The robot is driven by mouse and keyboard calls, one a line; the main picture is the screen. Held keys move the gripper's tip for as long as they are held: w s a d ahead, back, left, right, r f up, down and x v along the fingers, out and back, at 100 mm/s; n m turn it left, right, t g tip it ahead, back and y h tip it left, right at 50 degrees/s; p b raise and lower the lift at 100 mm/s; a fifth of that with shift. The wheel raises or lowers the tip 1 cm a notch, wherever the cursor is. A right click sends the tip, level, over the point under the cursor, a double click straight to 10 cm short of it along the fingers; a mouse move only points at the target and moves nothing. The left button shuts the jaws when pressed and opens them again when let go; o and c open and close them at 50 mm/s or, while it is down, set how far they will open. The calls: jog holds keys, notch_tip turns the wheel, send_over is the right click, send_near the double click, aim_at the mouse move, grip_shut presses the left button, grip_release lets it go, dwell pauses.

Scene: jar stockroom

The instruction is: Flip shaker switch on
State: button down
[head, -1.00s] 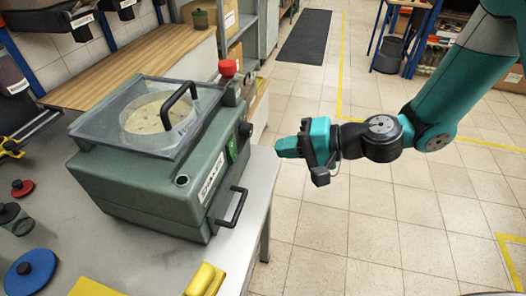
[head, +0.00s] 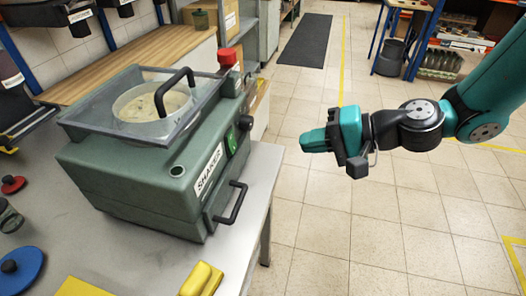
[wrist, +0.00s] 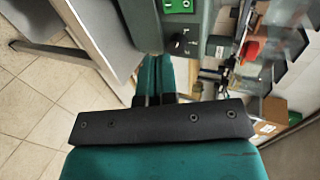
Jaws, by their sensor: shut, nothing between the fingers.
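The shaker (head: 125,178) is a dark green machine on a grey bench, with a clear lid over a pale round sieve. Its green switch (head: 231,141) is on the front face, beside a black knob (head: 246,122). The wrist view also shows the switch (wrist: 216,47) and the knob (wrist: 183,42), ahead of the fingers. I cannot tell the switch's position. My gripper (head: 302,141) is shut and empty, in the air to the right of the shaker front, apart from it. Its teal fingers (wrist: 153,78) lie together in the wrist view.
A red button (head: 227,57) stands at the shaker's back corner, and a black handle (head: 232,203) sticks out from its front. A yellow block (head: 202,280), a blue lid (head: 22,271) and a red lid (head: 13,184) lie on the bench (head: 150,262).

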aim_at(235, 150)
jog(key=shift+f, duration=0.1)
dwell(0.3)
jog(key=p+x, duration=0.1)
jog(key=x, duration=0.8)
jog(key=p+x, duration=0.1)
jog(key=x, duration=0.3)
jog(key=shift+w+a+r+p, duration=0.15)
jog(key=shift+a+r+p, duration=0.1)
jog(key=shift+a+p, duration=0.15)
jog(key=shift+a, duration=0.1)
